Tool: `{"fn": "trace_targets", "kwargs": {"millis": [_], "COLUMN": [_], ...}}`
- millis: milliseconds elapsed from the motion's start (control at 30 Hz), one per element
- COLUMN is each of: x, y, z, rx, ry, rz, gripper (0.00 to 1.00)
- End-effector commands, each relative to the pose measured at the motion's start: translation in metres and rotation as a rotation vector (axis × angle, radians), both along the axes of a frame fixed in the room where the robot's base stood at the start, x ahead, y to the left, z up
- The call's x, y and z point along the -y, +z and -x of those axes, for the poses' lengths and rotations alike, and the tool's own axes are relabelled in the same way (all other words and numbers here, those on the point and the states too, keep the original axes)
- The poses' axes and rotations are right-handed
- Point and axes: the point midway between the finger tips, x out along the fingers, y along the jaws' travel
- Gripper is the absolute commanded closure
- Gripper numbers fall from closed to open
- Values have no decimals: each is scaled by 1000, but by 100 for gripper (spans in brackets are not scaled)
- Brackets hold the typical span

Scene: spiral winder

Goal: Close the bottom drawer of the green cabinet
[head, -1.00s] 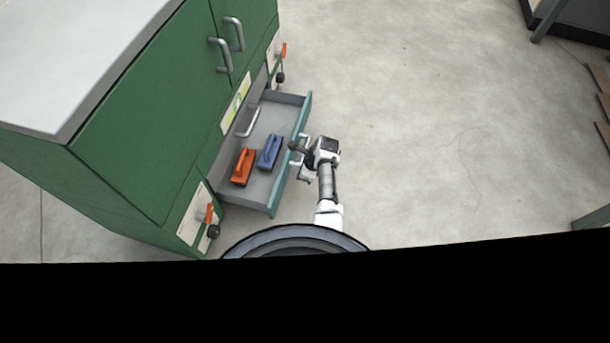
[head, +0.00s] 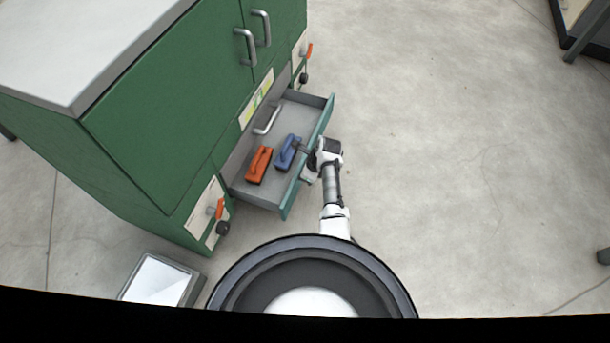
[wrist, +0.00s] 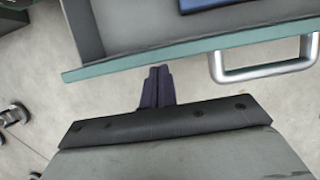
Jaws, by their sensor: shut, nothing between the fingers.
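The green cabinet (head: 160,120) stands at the left in the head view. Its bottom drawer (head: 287,203) is pulled out, with a grey inside and a teal front. An orange tool (head: 259,165) and a blue tool (head: 287,152) lie in it. In the wrist view the drawer's front edge (wrist: 190,51) crosses the picture, with its silver handle (wrist: 265,72) at the right. My gripper (wrist: 157,75) is shut and empty, its fingertips close to the drawer front, left of the handle. I cannot tell whether they touch it. In the head view my arm hides part of the front.
A drawer above has a silver handle (head: 267,119). Orange levers (head: 220,209) with black knobs stick out low on the cabinet's front. A grey tray-like box (head: 160,280) stands on the floor at the lower left.

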Motion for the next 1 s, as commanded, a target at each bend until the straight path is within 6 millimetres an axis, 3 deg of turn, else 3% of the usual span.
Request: {"fn": "trace_targets", "kwargs": {"millis": [167,700,1000], "x": [-20,-126,-155], "y": [0,-2,-1], "z": [-6,-41,-50], "rx": [1,3,0], "ry": [5,4,1], "rz": [0,0,0], "gripper": [100,100,100]}}
